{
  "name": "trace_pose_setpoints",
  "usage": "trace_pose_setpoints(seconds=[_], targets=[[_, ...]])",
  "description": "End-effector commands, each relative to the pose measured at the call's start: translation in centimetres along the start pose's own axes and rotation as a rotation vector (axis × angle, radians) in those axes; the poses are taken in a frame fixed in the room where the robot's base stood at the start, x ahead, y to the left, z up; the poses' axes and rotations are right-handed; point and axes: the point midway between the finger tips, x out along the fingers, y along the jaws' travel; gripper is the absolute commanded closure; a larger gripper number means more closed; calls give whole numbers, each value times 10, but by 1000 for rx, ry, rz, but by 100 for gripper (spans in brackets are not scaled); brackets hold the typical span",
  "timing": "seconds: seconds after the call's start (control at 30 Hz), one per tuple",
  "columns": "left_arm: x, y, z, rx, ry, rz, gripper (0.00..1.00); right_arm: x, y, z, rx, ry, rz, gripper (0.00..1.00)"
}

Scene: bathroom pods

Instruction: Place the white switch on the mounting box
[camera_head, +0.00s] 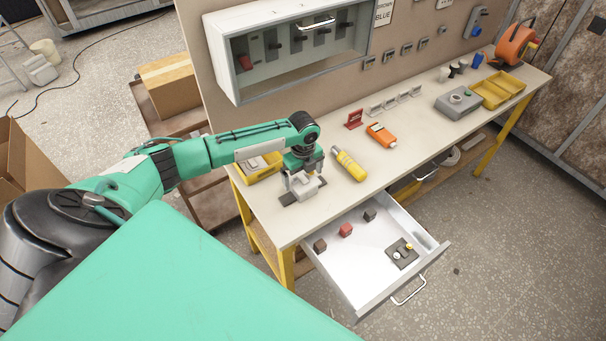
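My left gripper (303,180) points down over the near left end of the workbench. Its fingers are at a small light grey, box-like piece (306,187) beside a dark flat plate (288,198); whether they grip it cannot be told. I cannot tell whether this piece is the mounting box or the white switch. In the open drawer (345,262), a dark plate (403,262) carries a small white round part (397,254) and a yellow one. A grey box with a round top part (458,102) stands farther along the bench. My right gripper is not in view.
A yellow-and-grey cylinder (349,165), an orange device (381,135) and a red stand (354,119) lie right of the gripper. A yellow bin (259,168) is on its left. A wall cabinet (285,48) hangs behind. The drawer juts out in front, holding dark and red cubes.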

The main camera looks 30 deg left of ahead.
Motion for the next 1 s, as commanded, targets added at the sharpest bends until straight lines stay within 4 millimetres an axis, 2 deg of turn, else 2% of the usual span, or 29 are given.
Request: trace_pose_setpoints(seconds=[0.27,0.37,0.7,0.83,1.0], targets=[[-11,-1,0,1,0,-2,1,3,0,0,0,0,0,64],[-27,-1,1,0,-2,-3,1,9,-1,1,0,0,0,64],[-98,-1,0,1,-1,-4,1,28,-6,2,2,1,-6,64],[-114,-1,1,-1,-1,-2,1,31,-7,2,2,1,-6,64],[-123,0,0,0,1,0,1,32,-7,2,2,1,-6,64]])
